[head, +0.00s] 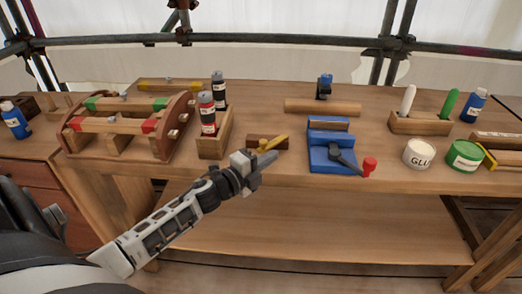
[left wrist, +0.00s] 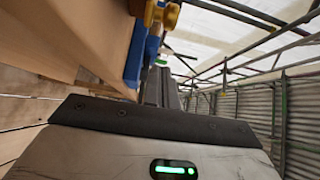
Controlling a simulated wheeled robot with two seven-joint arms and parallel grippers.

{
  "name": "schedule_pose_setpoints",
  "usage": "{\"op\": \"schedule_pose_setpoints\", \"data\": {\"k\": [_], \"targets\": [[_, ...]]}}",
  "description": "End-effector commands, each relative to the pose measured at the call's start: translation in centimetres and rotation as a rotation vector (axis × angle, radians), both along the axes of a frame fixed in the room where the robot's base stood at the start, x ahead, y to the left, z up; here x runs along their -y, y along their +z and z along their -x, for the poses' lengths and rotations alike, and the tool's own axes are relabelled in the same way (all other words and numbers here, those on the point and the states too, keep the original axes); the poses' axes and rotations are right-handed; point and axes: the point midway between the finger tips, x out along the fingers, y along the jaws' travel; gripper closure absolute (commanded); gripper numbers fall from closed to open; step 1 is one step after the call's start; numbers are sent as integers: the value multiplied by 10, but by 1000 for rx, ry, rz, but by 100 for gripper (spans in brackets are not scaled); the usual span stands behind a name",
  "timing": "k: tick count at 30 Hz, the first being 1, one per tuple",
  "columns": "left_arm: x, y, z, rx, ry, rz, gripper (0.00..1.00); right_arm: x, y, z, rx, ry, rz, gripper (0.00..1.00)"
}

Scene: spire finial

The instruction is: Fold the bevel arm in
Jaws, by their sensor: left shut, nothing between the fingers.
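The bevel lies near the front edge of the bench, with a dark brown wooden stock (head: 260,142) and a yellow arm (head: 274,143) that stands out at an angle to the right. My left gripper (head: 270,160) is shut and empty, just in front of the bevel at the bench edge. I cannot tell whether it touches the yellow arm. In the left wrist view the dark fingers (left wrist: 164,88) point along the bench front, with a yellow part (left wrist: 170,15) at the top edge. My right gripper is not in view.
A blue jig (head: 325,153) with a dark lever and red knob (head: 369,166) stands right of the bevel. A wooden box (head: 213,145) with bottles stands left. A glue pot (head: 419,153) and green tin (head: 464,156) are further right. Air in front of the bench is clear.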

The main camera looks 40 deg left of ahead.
Motion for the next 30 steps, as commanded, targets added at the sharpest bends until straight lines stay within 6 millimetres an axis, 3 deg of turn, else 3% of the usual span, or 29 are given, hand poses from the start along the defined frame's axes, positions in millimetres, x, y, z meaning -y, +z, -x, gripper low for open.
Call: {"op": "schedule_pose_setpoints", "data": {"k": [1,6,20,27,30], "targets": [[-11,0,-3,-3,7,-4,100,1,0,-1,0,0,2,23],[-27,-1,-10,-3,5,-3,100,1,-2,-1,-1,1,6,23],[-33,-1,-12,-3,5,-2,100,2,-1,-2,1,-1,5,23],[-69,-4,-17,-2,5,-4,100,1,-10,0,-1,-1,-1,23],[-75,-2,-19,-2,4,-2,100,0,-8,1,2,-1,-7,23]]}}
